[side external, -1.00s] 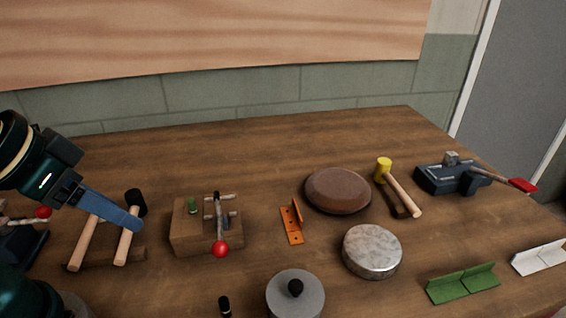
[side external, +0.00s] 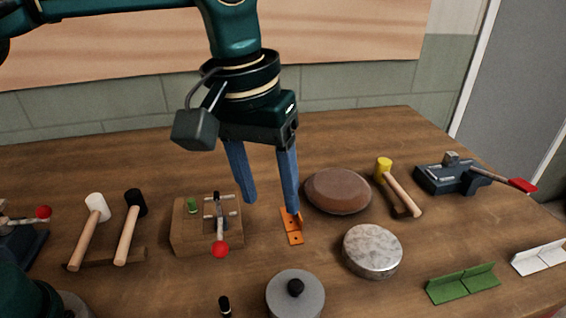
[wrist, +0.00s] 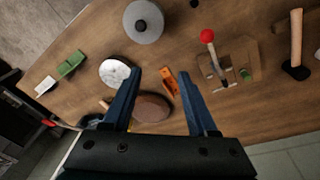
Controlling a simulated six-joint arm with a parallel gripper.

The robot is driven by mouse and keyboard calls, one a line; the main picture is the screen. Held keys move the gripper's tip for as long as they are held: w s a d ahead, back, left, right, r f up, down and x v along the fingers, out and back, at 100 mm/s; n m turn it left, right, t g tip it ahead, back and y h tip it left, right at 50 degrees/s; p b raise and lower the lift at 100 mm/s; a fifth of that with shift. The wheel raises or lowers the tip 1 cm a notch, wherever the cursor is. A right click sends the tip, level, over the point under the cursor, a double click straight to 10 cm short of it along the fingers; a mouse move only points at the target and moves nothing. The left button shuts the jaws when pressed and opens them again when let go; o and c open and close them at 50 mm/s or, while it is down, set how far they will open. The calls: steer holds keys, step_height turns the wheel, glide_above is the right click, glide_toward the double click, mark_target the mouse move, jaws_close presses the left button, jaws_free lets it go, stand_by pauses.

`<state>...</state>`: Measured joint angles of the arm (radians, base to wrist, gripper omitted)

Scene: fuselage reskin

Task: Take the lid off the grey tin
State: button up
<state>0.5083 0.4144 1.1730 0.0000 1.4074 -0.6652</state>
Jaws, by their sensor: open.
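A round grey lid with a black knob, seemingly on the grey tin (side external: 295,300), is at the front middle in the side view, cut by the picture's lower edge. It also shows at the top of the wrist view (wrist: 143,22); the tin's body is mostly hidden under the lid. My gripper (side external: 271,206) points down with its blue fingers apart and empty. It is behind the tin and above the table, near the orange bracket (side external: 293,237). In the wrist view the bracket shows between the fingers (wrist: 160,74).
A mottled grey disc (side external: 372,250) and a brown disc (side external: 338,190) lie right of the gripper. A wooden block with a red-knobbed lever (side external: 190,238) stands left. Mallets, a vise (side external: 445,178) and green (side external: 463,284) and white angles (side external: 540,258) lie around. Bare table lies behind.

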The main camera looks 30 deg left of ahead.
steer(key=m+g, duration=0.1)
steer(key=m, duration=0.1)
glide_above(295, 285)
steer(key=shift+y, duration=0.4)
step_height(295, 285, down, 7)
steer(key=shift+w+a+r, duration=0.1)
steer(key=shift+w+r, duration=0.05)
steer(key=shift+r, duration=0.05)
steer(key=shift+f, duration=2.6)
steer(key=shift+c, duration=0.3)
jaws_close()
